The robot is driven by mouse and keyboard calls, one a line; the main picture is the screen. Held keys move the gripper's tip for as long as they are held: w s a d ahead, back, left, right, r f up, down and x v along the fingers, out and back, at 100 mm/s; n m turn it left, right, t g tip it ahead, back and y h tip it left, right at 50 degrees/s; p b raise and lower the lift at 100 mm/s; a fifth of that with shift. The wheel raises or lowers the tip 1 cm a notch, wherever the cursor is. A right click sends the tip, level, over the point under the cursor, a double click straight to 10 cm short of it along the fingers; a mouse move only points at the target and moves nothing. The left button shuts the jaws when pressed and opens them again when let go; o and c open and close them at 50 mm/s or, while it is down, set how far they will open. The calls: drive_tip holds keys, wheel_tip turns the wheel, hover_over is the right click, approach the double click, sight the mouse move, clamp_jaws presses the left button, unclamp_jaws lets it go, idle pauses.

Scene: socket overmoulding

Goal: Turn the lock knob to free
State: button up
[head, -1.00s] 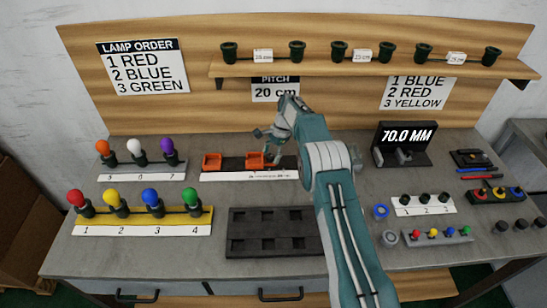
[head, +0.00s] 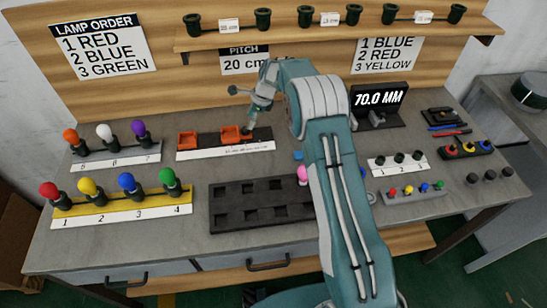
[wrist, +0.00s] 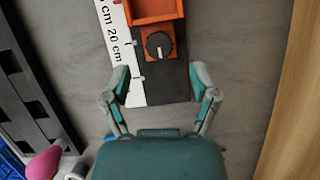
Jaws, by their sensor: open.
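An orange box (wrist: 155,8) adjoins the block. My gripper (wrist: 160,82) is open, its two fingers spread either side of the rail's end, short of the knob and not touching it. In the head view my gripper (head: 248,97) hangs above the pitch fixture's orange carriages (head: 230,134); the knob is small and hard to make out there.
A white scale strip (head: 225,149) runs along the rail. A dark socketed tray (head: 228,208) lies in front, with a pink bulb (head: 302,173) at its right. Coloured bulbs stand in a yellow holder (head: 125,205) at left. A 70.0 MM display (head: 380,99) stands at right.

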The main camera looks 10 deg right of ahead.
sight(246, 131)
drive_tip(key=r+n+g+y, duration=0.1)
drive_tip(key=y, duration=0.1)
drive_tip(key=r+n+g+y, duration=0.1)
drive_tip(key=r+y, duration=0.1)
drive_tip(key=y, duration=0.1)
drive_tip(key=w+a+r+n+g+y, duration=0.1)
drive_tip(key=y, duration=0.2)
drive_tip(key=shift+r+n, duration=0.25)
drive_tip(key=shift+n, duration=0.05)
drive_tip(key=shift+g+y, duration=0.3)
drive_tip(key=shift+y, duration=0.1)
drive_tip(key=f, duration=0.9)
drive_tip(key=shift+s+f, duration=0.25)
drive_tip(key=shift+f, duration=0.15)
drive_tip(key=shift+r, duration=0.2)
drive_tip(key=shift+s+m+t, duration=0.1)
drive_tip(key=shift+m+t, duration=0.5)
drive_tip(key=shift+t, duration=0.3)
